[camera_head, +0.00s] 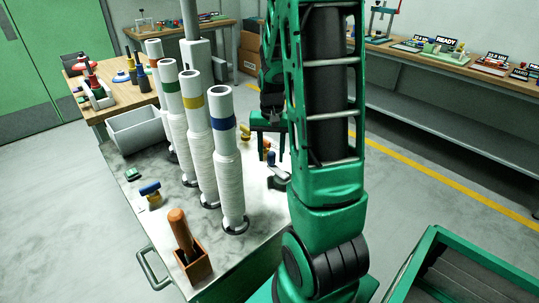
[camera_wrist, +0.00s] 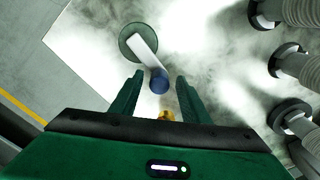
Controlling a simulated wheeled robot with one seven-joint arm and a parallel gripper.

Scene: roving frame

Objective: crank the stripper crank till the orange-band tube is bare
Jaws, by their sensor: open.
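Several upright tubes wound with white stand on the bench. The orange-band tube (camera_head: 154,62) is the rearmost, partly hidden by the green-band tube (camera_head: 170,87); the yellow-band tube (camera_head: 192,101) and blue-band tube (camera_head: 222,123) stand nearer. Their wound lower parts show at the right of the wrist view. My gripper (camera_head: 271,154) is open and empty right of the tubes. In the wrist view, a crank with a round base (camera_wrist: 131,52), pale arm and blue knob (camera_wrist: 160,82) lies under my gripper (camera_wrist: 159,77), the knob between the fingers in the picture; contact is unclear.
A yellow knob (camera_head: 245,131) is behind. A blue-handled piece (camera_head: 150,188), a green piece (camera_head: 133,173) and a wooden box (camera_head: 194,262) with a handled tool are left and front. A grey bin (camera_head: 138,132) is at the bench's back left.

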